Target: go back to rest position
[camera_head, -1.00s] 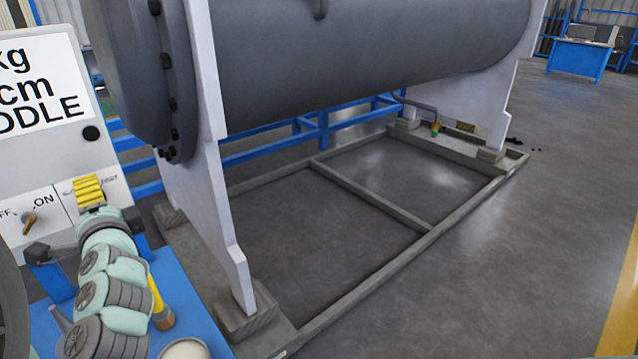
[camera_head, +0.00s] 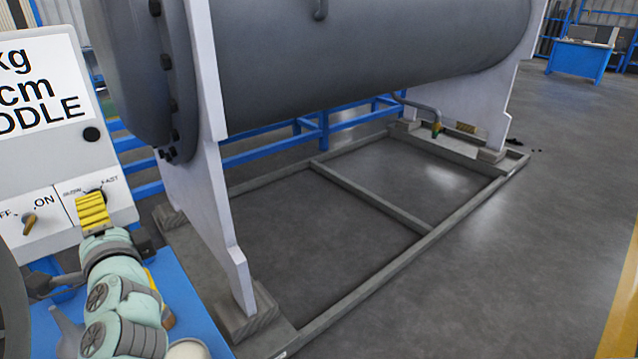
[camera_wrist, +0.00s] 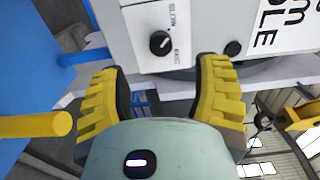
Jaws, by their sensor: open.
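My gripper (camera_head: 93,212) is at the lower left in the head view, in front of the white control panel (camera_head: 40,150). In the wrist view its two yellow ribbed fingers (camera_wrist: 160,95) stand wide apart with nothing between them. A black SLOW/FAST knob (camera_wrist: 160,43) shows on the panel beyond the fingertips, apart from them. In the head view the gripper partly hides this knob. A second knob, marked OFF/ON (camera_head: 30,222), sits to the left of the gripper.
A blue table (camera_head: 190,300) lies under my arm, with a yellow-handled tool and a pale round item partly hidden on it. A large grey flanged shell (camera_head: 350,50) on white supports stands right of it. Open floor (camera_head: 540,220) lies at the right.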

